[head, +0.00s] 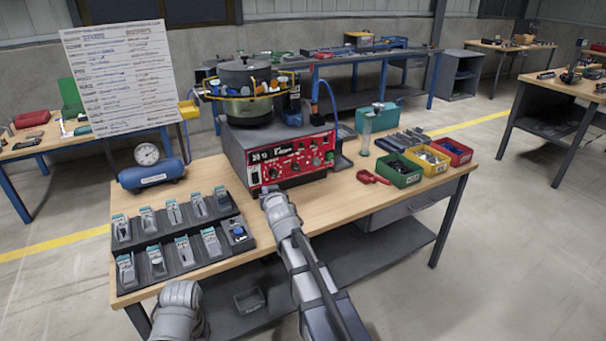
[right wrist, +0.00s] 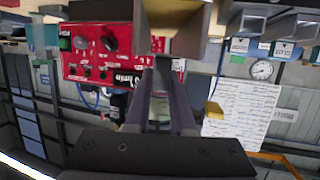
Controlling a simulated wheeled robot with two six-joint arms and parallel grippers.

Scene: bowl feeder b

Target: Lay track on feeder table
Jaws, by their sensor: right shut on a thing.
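My right arm reaches over the table to just in front of the red control panel in the head view; its fingers are hidden there. In the right wrist view, which is upside down, my right gripper (right wrist: 163,66) is shut on a tan-and-grey piece (right wrist: 176,38). Only part of this piece shows, and I cannot tell whether it is a track. The feeder box (head: 287,160), with its red panel, stands at the table's back and carries the round bowl feeder (head: 247,100). Of my left arm only a grey link shows at the bottom left; its gripper is not visible.
The wooden table (head: 340,215) is clear right of my arm. A dark rack (head: 130,250) of several labelled grey pieces lies at left. A blue air tank (head: 150,174) with a gauge stands behind it. Green (head: 398,172), yellow and red bins and a red tool (head: 373,178) lie at right.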

